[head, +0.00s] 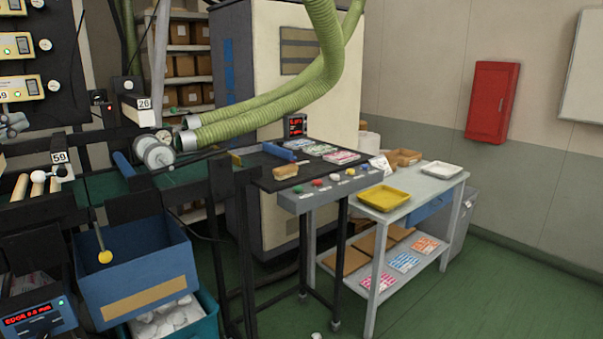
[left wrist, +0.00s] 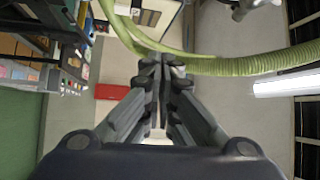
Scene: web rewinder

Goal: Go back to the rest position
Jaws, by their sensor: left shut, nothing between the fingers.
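My left gripper (left wrist: 158,62) shows in the left wrist view, with its two dark grey fingers together and nothing between them. My right gripper is in neither view.
Green hoses (head: 270,112) hang over the machine bed and cross near the left fingers in the wrist view. A black worktable (head: 262,181) and a white table (head: 440,183) with a yellow tray (head: 383,198) stand ahead. A blue bin (head: 140,278) is front left. Green floor at right is free.

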